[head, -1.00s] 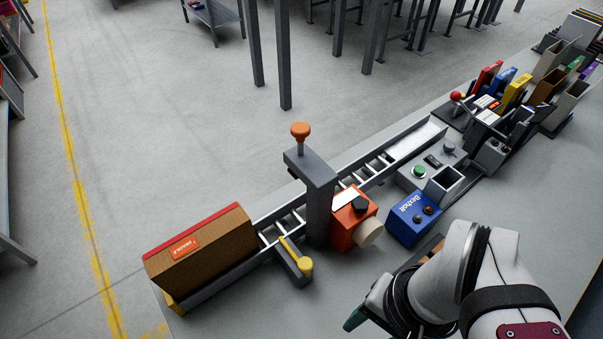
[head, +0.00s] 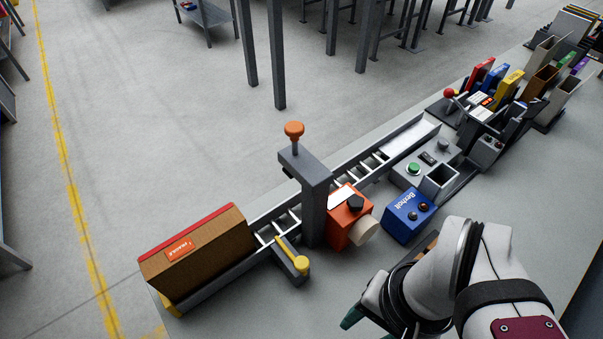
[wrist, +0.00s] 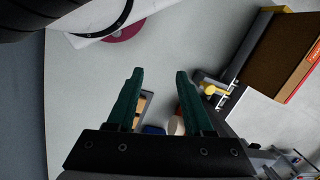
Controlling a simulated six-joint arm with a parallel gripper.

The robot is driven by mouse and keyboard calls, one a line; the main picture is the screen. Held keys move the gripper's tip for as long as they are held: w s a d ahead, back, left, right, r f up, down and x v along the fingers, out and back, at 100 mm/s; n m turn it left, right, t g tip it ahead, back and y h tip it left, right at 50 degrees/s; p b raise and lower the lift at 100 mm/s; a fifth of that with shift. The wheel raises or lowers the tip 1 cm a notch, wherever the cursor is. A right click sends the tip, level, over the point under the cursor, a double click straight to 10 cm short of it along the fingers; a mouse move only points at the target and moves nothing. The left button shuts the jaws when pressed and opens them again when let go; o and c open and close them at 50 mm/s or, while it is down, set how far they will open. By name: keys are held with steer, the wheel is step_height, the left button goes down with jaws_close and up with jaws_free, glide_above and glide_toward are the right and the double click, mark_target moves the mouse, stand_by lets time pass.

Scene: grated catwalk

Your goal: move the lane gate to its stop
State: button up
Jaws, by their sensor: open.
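The lane gate looks to be the yellow arm with a round yellow knob (head: 293,257), on a dark grey block beside the roller lane, near the cardboard box. Its yellow part also shows in the wrist view (wrist: 213,90), right of my fingers. My gripper (wrist: 158,76) has two dark green fingers, spread apart with nothing between them. It hangs over the bare bench, to the right of and nearer than the gate, not touching it. In the head view only a green fingertip shows at the lower edge. The gate's stop cannot be made out.
A cardboard box (head: 205,250) with a red top edge stands at the lane's near end. A grey post with an orange knob (head: 294,130), an orange unit (head: 345,222) and a blue box (head: 408,215) stand along the roller lane (head: 345,178). Bare bench lies in front.

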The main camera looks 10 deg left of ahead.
mark_target(290, 253)
steer(key=shift+o, duration=1.3)
steer(key=shift+w+a+g, duration=0.15)
steer(key=shift+g, duration=0.15)
steer(key=w+d+f+m+y, duration=0.2)
steer(key=w+f+m+y, duration=1)
steer(key=w+f+y, duration=0.3)
steer(key=a+y, duration=0.1)
steer(key=a, duration=1.4)
steer(key=shift+s+a+r+t, duration=0.25)
steer(key=shift+s+r+t, duration=0.05)
steer(key=shift+s+t, duration=0.1)
steer(key=shift+w, duration=0.1)
jaws_close()
